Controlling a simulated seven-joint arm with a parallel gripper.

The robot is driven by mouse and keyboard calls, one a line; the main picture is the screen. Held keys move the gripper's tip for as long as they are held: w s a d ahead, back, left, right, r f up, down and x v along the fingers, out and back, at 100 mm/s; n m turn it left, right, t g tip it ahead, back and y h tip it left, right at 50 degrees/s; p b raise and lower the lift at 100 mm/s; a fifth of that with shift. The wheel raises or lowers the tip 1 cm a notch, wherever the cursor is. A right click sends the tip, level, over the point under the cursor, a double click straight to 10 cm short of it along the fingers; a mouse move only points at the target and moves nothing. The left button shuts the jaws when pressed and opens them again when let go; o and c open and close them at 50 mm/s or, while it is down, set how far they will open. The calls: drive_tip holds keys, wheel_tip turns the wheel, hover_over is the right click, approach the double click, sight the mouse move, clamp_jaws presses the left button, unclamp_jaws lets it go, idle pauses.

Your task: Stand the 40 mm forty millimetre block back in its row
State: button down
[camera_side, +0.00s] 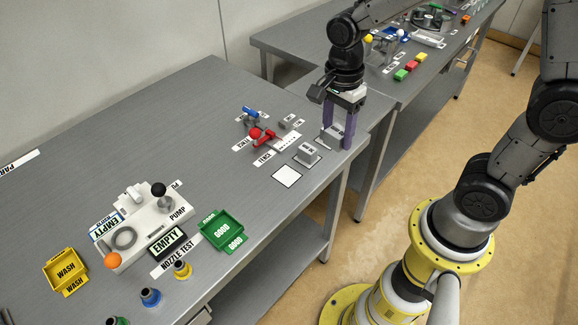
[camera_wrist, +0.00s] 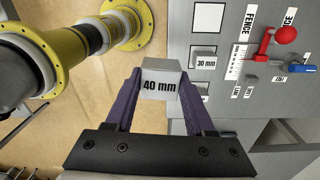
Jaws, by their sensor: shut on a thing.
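The 40 mm block (camera_wrist: 159,85) is a light grey cube with its black label facing the wrist camera. My gripper (camera_wrist: 159,88) has its two purple fingers shut on the block's sides. In the side view my gripper (camera_side: 338,130) holds the block (camera_side: 332,136) near the table's front edge, just beyond the 30 mm block. I cannot tell whether it touches the table. The 30 mm block (camera_side: 307,153) stands on a white-bordered mark; it also shows in the wrist view (camera_wrist: 204,63). An empty white square (camera_side: 287,175) lies beside it, also in the wrist view (camera_wrist: 204,17).
A fence fixture with a red-knobbed lever (camera_side: 262,136), a blue lever (camera_side: 251,112) and a scale strip (camera_side: 289,142) stands behind the blocks. A smaller grey block (camera_side: 288,121) is near it. The pump unit (camera_side: 145,225) and green tray (camera_side: 222,232) are farther left.

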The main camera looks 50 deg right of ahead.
drive_tip(key=s+a+n, duration=0.1)
drive_tip(key=s+a, duration=0.2)
drive_tip(key=s, duration=0.2)
hover_over(287, 176)
drive_tip(key=s, duration=0.1)
wheel_tip(287, 176, down, 8)
drive_tip(key=shift+d+r, duration=0.1)
drive_tip(key=shift+w+f, duration=0.5)
drive_tip(key=shift+f, duration=1.75)
drive_tip(key=shift+c, duration=1.3)
unclamp_jaws()
drive_tip(key=shift+f, duration=0.15)
